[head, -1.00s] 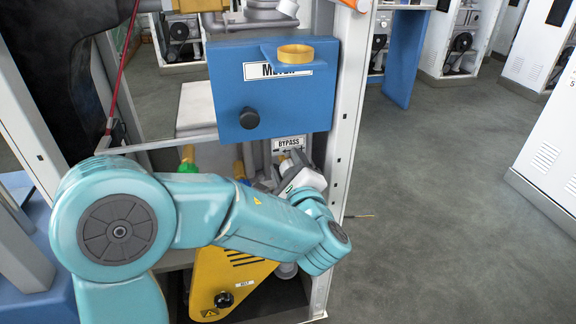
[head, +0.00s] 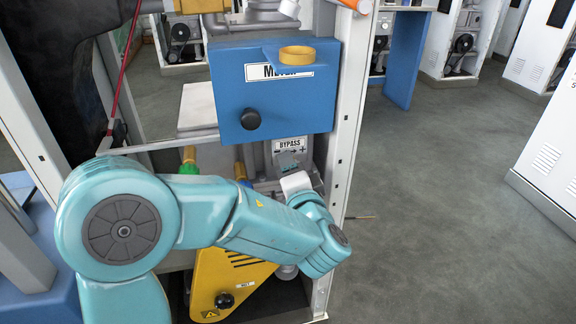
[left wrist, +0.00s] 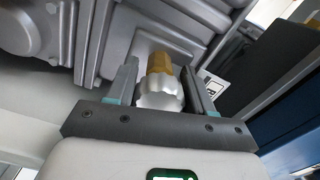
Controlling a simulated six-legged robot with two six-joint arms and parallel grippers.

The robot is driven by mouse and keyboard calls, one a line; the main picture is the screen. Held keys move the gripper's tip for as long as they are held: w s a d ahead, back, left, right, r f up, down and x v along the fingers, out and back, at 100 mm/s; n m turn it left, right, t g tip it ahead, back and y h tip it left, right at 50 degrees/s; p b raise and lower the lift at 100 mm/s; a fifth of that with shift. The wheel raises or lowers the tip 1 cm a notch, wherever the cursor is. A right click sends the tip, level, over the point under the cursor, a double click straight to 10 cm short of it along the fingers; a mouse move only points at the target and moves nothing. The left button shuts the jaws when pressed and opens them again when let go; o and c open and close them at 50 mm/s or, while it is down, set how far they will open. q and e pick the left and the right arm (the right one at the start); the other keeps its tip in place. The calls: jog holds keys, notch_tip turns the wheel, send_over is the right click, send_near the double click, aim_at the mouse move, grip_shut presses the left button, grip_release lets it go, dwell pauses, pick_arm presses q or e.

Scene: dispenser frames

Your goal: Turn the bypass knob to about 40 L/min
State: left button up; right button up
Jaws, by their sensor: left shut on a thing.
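The bypass knob is a ribbed silver cap (left wrist: 160,90) on a brass-coloured stem, seen in the left wrist view. It sits between the two fingers of my left gripper (left wrist: 162,84), which is shut on it. In the head view my left gripper (head: 289,164) is just under the white BYPASS label (head: 291,144). There the gripper and wrist hide the knob. The label shows a minus and a plus mark. I cannot read any flow value. My right gripper is not in view.
A blue meter box (head: 290,100) with a black knob (head: 250,119) is right above the gripper. A grey frame post (head: 343,150) stands close on the right. A yellow panel (head: 225,285) is below my arm. Open floor (head: 450,200) lies to the right.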

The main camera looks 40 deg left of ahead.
pick_arm(q)
jog(key=n, duration=0.5)
jog(key=shift+f, duration=0.15)
jog(key=shift+n, duration=0.3)
dwell(0.3)
jog(key=o, duration=1)
jog(key=shift+d, duration=0.15)
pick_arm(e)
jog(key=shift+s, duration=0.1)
